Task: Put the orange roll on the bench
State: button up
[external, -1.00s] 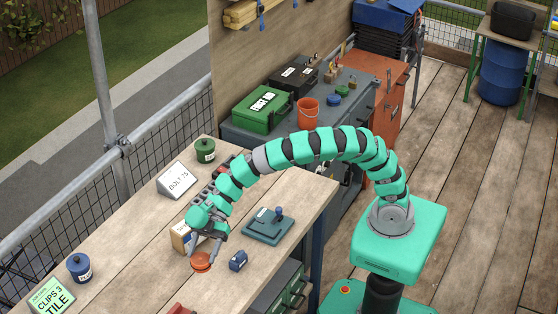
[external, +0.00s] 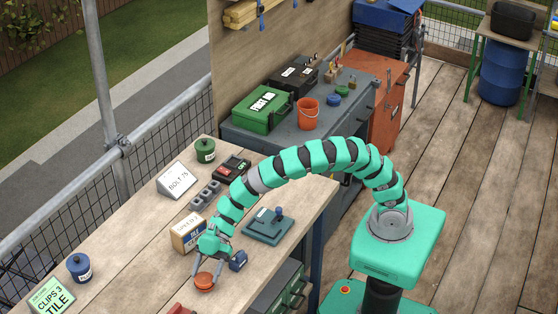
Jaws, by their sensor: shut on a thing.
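The orange roll (external: 204,281) is a small, round, flat-topped piece at the front of the wooden bench (external: 135,262). My gripper (external: 204,275) points down over it, with its fingers shut on the roll's sides. The roll is at or just above the bench top; I cannot tell whether it touches the wood.
A small dark blue item (external: 238,260) stands close to the right of my gripper. A cardboard box (external: 187,234) is just behind it, and a blue-grey plate with a knob (external: 269,226) lies further right. A blue pot (external: 79,267) stands at left. Bench wood left of the roll is clear.

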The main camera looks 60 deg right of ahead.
jog(key=shift+f, duration=0.6)
jog(key=o, duration=1)
jog(key=shift+o, duration=0.2)
jog(key=p+v, duration=0.2)
jog(key=v, duration=0.8)
jog(key=shift+w+d+r, duration=0.15)
jog(key=shift+d+r, duration=0.35)
jog(key=shift+d, duration=0.45)
